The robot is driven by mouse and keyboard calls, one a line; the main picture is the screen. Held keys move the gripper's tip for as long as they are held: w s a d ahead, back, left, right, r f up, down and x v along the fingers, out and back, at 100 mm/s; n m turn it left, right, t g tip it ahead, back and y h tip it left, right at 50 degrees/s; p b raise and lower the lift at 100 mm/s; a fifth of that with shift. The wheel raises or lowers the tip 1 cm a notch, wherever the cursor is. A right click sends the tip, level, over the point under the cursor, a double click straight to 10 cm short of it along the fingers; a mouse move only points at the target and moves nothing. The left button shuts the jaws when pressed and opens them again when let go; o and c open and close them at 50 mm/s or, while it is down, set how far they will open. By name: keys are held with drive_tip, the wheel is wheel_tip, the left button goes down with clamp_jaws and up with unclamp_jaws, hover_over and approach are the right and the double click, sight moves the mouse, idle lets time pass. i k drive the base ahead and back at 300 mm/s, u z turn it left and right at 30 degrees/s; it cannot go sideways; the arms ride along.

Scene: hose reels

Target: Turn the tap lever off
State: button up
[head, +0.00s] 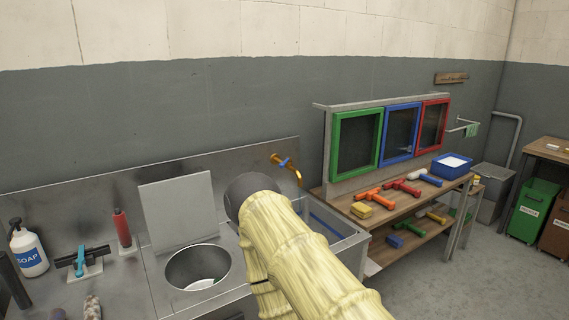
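A brass tap (297,174) comes out of the grey metal backsplash and curves down over the sink basin. Its small blue lever (285,162) sits on top of the tap and points a little up and to the right. I cannot tell from here whether water runs. My cream-coloured arm, with a dark rounded end, fills the lower middle of the picture, just in front of and below the tap. It covers part of the sink. My gripper's fingers do not show.
The sink basin (353,236) lies right of my arm. Left are a round bin opening with a raised lid (177,208), a red bottle (122,228), a squeegee and a soap bottle (28,250). A wooden bench (400,212) with several tools stands right, below framed panels.

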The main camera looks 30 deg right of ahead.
sight(282, 165)
drive_tip(key=u, duration=0.05)
drive_tip(key=k, duration=0.45)
drive_tip(key=z, duration=0.9)
drive_tip(key=i, duration=0.65)
drive_tip(key=u, duration=0.25)
